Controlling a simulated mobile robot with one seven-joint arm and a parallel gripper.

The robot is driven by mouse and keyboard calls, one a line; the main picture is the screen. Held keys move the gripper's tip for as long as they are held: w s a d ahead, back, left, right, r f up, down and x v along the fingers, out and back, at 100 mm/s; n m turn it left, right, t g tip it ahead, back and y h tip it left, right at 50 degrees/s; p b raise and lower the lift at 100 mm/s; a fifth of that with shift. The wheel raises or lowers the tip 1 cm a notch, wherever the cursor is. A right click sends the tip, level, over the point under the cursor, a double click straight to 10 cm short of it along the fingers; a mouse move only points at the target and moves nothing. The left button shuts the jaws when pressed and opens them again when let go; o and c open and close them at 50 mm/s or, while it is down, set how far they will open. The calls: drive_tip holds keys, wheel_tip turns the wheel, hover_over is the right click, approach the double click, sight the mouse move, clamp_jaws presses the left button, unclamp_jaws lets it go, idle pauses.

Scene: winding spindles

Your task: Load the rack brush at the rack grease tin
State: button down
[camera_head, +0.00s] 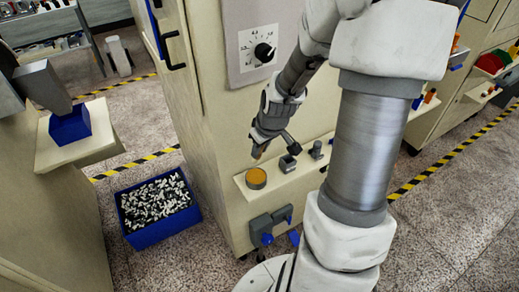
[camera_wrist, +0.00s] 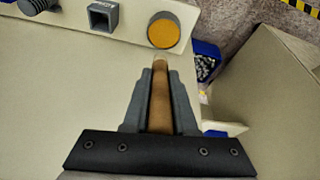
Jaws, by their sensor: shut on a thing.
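My gripper (camera_head: 262,138) is shut on the brush, whose brown handle (camera_wrist: 160,105) shows between the fingers in the wrist view. The brush's pale tip (camera_wrist: 160,59) points away from the gripper. The grease tin (camera_head: 256,178) is a round dark tin with orange-yellow grease, standing on the small shelf. In the wrist view the tin (camera_wrist: 164,31) lies just beyond the brush tip. In the head view the gripper and brush are above the tin, and the tip appears apart from it. The bristles are too small to make out clearly.
A square dark holder (camera_head: 288,163) and a grey ribbed knob-like piece (camera_head: 316,149) stand on the cream shelf (camera_head: 275,183) right of the tin. A dial panel (camera_head: 258,45) is above. A blue bin of small pieces (camera_head: 160,236) stands on the floor to the left.

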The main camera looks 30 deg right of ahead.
drive_tip(key=shift+f+b, duration=3)
drive_tip(key=shift+f, duration=0.05)
drive_tip(key=shift+f+b, duration=0.35)
drive_tip(key=shift+f, duration=0.25)
drive_tip(key=shift+r, duration=0.1)
wheel_tip(320, 180, up, 7)
drive_tip(key=p, duration=0.7)
idle(0.4)
drive_tip(key=w+a+f+m, duration=0.1)
drive_tip(key=a, duration=0.5)
drive_tip(key=w+a+f+m, duration=0.1)
drive_tip(key=a+f, duration=0.1)
drive_tip(key=a, duration=0.4)
drive_tip(key=shift+w+a+h, duration=0.3)
drive_tip(key=shift+h, duration=0.1)
